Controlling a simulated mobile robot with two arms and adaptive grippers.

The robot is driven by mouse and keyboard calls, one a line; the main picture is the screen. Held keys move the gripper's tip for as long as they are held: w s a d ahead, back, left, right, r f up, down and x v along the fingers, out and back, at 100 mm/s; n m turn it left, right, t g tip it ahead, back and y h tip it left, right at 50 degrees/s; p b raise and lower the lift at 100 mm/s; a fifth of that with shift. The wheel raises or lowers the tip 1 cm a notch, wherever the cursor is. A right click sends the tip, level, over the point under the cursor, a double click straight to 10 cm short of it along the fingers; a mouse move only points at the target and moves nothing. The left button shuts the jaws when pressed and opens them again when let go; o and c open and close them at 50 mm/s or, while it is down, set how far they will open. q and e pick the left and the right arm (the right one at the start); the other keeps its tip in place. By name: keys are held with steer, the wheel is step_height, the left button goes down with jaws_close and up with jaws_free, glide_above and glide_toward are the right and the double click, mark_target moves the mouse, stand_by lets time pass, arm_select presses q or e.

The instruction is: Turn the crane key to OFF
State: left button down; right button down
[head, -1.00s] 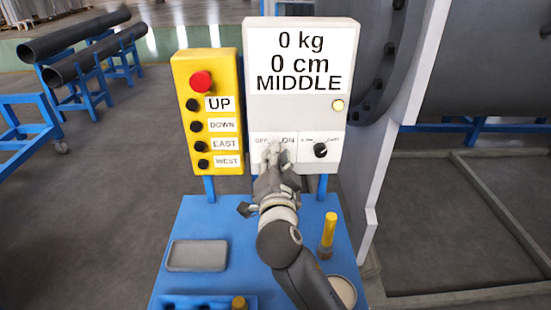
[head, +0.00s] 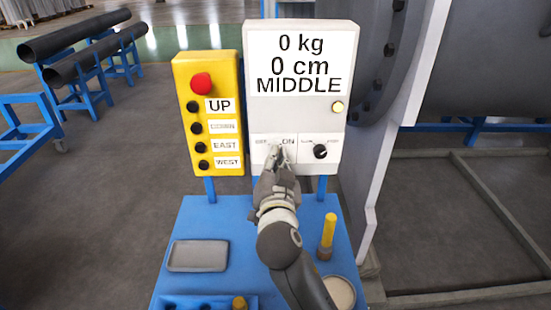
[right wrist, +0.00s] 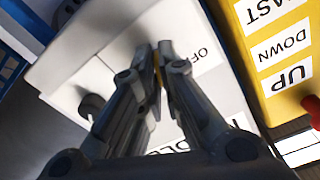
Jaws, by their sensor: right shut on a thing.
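The white crane box (head: 295,112) stands upright at the back of the blue stand. Its key sits between the OFF and ON labels and is mostly hidden by my right gripper (head: 277,156). In the right wrist view the gripper (right wrist: 159,58) is shut on a thin brass-coloured piece, the key (right wrist: 157,68), against the box face. The OFF label (right wrist: 204,54) shows beside the fingertips. In the head view the ON label (head: 289,141) is just right of the fingertips. I cannot tell the key's exact angle. My left gripper is not in view.
A black knob (head: 320,151) is right of the key, and a lit lamp (head: 338,107) is above it. The yellow button box (head: 211,68) stands close on the left. The blue stand (head: 203,222) carries a grey tray (head: 198,256) and a yellow-handled tool (head: 328,231).

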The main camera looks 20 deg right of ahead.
steer(key=shift+n+p, duration=2.9)
steer(key=shift+n, duration=3.8)
steer(key=c, duration=1.6)
jaws_free()
steer(key=shift+c, duration=0.2)
steer(key=shift+s, duration=0.1)
steer(key=v, duration=1.1)
steer(key=shift+s+a, duration=0.2)
steer(key=shift+s, duration=0.15)
